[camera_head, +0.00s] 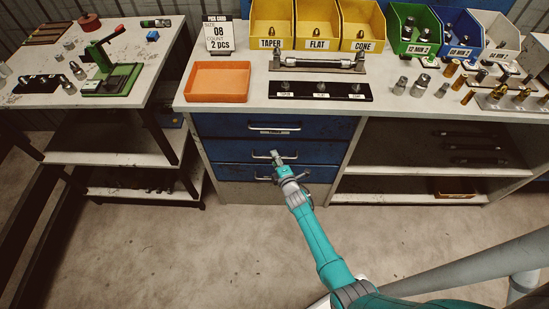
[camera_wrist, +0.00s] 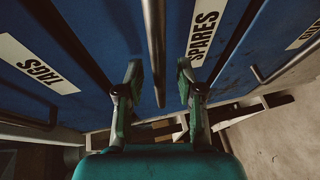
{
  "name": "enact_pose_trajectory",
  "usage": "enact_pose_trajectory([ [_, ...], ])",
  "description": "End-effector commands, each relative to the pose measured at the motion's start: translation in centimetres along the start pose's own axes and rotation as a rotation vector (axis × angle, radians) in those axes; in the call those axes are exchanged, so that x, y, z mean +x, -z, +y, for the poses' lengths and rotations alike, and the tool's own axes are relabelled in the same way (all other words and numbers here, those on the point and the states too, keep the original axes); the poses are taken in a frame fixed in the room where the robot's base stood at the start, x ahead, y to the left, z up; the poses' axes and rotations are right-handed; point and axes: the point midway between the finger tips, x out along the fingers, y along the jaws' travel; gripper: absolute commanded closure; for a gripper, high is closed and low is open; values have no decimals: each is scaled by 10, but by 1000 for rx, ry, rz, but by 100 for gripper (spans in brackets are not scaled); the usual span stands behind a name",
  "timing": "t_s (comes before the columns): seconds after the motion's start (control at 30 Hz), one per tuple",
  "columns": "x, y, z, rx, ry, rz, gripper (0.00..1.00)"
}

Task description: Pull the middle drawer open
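The blue middle drawer (camera_head: 225,151) is under the bench top and looks shut, flush with the drawer above. In the wrist view its front (camera_wrist: 222,55) carries a label reading SPARES. Its metal bar handle (camera_wrist: 155,50) runs between my two fingertips; it also shows in the head view (camera_head: 261,156). My gripper (camera_head: 277,157) is at this handle with its fingers (camera_wrist: 158,72) spread, one on each side of the bar. A gap shows between the bar and each finger. My gripper hides part of the handle in the head view.
The top drawer (camera_head: 224,125), with its own handle (camera_head: 273,128), is shut above. A drawer labelled TAGS (camera_wrist: 40,68) is left in the wrist view. Another handle (camera_wrist: 258,73) is at right. Open shelves (camera_head: 390,172) stand right of the drawers. The floor (camera_head: 165,245) in front is clear.

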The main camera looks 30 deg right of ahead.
Motion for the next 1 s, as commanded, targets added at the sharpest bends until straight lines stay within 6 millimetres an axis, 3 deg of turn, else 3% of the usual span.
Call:
enact_pose_trajectory([
  [0.43,8,0,0,1,0,0,63],
  [0.6,7,0,0,1,0,0,100],
  [1.0,6,1,-1,1,1,0,100],
])
